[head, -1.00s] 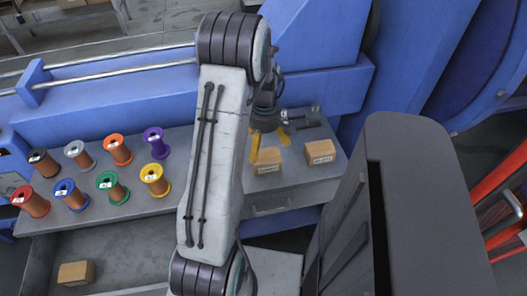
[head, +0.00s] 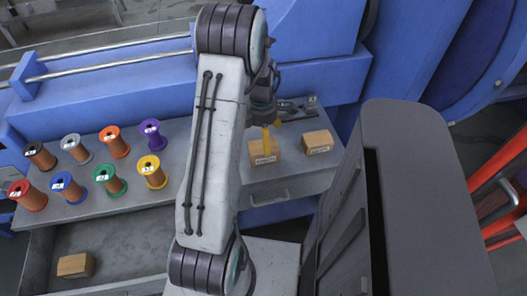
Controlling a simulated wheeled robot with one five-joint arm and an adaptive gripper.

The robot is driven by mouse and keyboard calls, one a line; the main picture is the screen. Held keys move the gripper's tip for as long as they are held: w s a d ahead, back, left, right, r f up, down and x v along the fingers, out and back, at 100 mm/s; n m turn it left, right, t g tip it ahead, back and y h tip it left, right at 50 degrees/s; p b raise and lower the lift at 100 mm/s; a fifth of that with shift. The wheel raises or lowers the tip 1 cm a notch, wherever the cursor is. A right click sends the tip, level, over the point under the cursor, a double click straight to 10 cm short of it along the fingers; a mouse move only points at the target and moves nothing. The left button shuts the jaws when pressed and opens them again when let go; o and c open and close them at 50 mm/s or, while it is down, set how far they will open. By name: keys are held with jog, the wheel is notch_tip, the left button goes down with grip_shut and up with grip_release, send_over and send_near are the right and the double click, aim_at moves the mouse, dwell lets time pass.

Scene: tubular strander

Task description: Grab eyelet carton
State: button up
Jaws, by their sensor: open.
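Three brown cartons with white labels are in view, their print too small for me to read, so I cannot tell which is the eyelet carton. One carton (head: 258,152) is on the grey bench top, under my gripper. A second carton (head: 317,142) stands to its right, and a third carton (head: 75,265) lies in the open tray at the lower left. My gripper (head: 267,150) points down with yellow fingers, open, at the first carton. The fingers line up almost edge-on and overlap the carton in the picture. Whether they touch it I cannot tell.
Several coloured wire spools (head: 107,175) stand in two rows on the left of the bench. Dark metal parts (head: 297,110) lie behind the cartons. A blue machine frame (head: 120,95) runs along the back. A drawer handle (head: 270,197) is on the bench front.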

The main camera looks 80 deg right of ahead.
notch_tip(320, 180, down, 4)
jog(key=shift+s+a+r, duration=0.15)
jog(key=shift+f, duration=0.85)
jog(key=c, duration=1.1)
jog(key=shift+r, duration=0.1)
